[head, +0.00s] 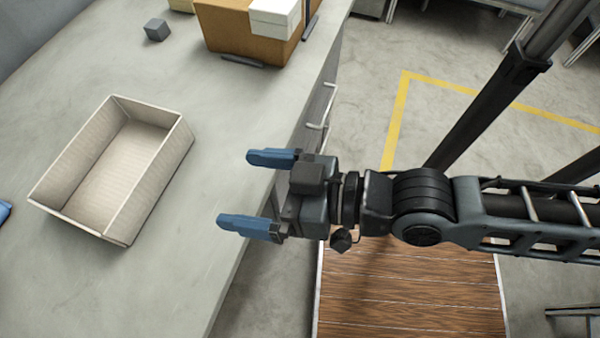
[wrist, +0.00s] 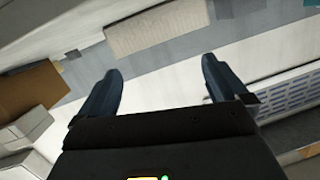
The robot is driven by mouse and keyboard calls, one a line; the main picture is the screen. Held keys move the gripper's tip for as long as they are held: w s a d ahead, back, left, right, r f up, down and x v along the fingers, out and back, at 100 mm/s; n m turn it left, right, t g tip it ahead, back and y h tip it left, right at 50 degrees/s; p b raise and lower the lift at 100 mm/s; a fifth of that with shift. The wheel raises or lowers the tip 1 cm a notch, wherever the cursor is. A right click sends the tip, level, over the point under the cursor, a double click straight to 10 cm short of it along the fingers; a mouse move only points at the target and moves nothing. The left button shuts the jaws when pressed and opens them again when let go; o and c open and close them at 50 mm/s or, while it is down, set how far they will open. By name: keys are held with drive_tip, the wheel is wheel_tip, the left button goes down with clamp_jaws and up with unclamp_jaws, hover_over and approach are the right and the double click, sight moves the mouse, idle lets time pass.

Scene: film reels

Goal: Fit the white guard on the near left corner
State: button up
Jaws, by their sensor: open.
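A brown box (head: 232,30) stands on the grey bench at the top of the head view, cut off by the frame edge. A white block-like piece (head: 275,18) sits at its right side, over its upper edge; I cannot tell whether this is the white guard or how it is seated. The brown box (wrist: 32,92) and white pieces (wrist: 28,128) also show at the left of the wrist view. My gripper (head: 235,188) is open and empty near the bench's right edge, well apart from the box. Its two blue fingers (wrist: 161,68) frame nothing held.
An open beige bin (head: 178,152) stands on the bench left of my gripper. A small grey cube (head: 156,30) lies beyond it. Dark strips (head: 241,61) lie by the brown box. A blue thing (head: 4,211) is cut off at the left. Bench between bin and gripper is clear.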

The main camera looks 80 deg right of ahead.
drive_tip(key=s+d+n+y, duration=0.1)
drive_tip(key=s+n, duration=0.2)
drive_tip(key=s, duration=0.5)
drive_tip(key=shift+d+r+g+y, duration=0.2)
drive_tip(key=shift+g+y, duration=0.1)
drive_tip(key=shift+g, duration=0.1)
